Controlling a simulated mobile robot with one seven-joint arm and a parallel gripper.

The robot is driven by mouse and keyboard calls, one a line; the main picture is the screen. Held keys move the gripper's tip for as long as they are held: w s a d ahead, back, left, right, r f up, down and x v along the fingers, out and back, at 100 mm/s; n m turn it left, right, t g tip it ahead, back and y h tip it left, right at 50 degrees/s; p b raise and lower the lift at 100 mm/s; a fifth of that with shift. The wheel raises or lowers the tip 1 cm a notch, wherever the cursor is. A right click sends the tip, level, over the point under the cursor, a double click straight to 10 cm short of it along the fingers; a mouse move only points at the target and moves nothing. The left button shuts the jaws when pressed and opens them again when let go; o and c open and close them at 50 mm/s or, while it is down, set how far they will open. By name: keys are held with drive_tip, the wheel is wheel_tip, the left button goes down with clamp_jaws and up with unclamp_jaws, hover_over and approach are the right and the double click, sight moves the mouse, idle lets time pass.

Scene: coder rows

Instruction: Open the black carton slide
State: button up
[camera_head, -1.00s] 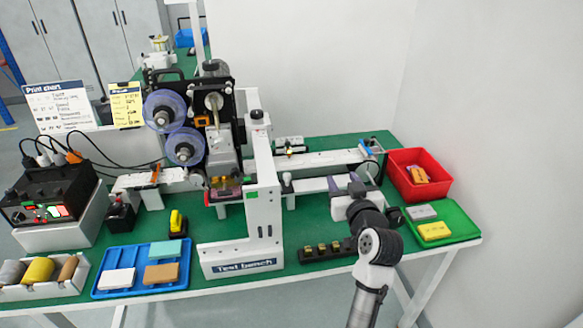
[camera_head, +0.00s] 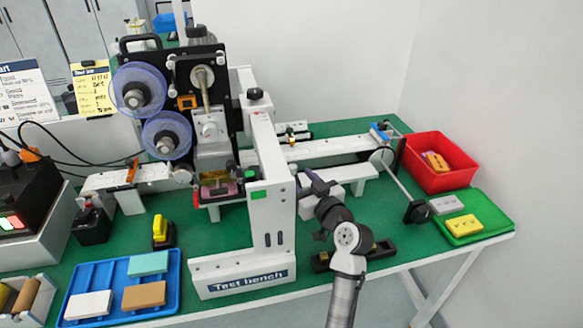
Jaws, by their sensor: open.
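My gripper (camera_head: 310,182) is open, with dark purple-grey fingers, just right of the white Test bench frame (camera_head: 272,200). It is above the green bench, over a small white block; I cannot tell whether it touches anything. No part is clearly recognisable as the black carton slide. A black holder (camera_head: 382,249) lies at the front of the bench, partly hidden by my arm. A black block (camera_head: 417,212) sits at the end of a thin rod on the right.
A white rail (camera_head: 335,148) runs behind my gripper. A red bin (camera_head: 440,178) and a green tray (camera_head: 495,212) stand at right. A blue tray (camera_head: 118,312) lies at front left. The tall frame bounds the left side; some green bench is bare to the right.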

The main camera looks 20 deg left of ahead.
sight(295, 172)
drive_tip(key=p+x, duration=0.1)
drive_tip(key=x, duration=0.4)
clamp_jaws()
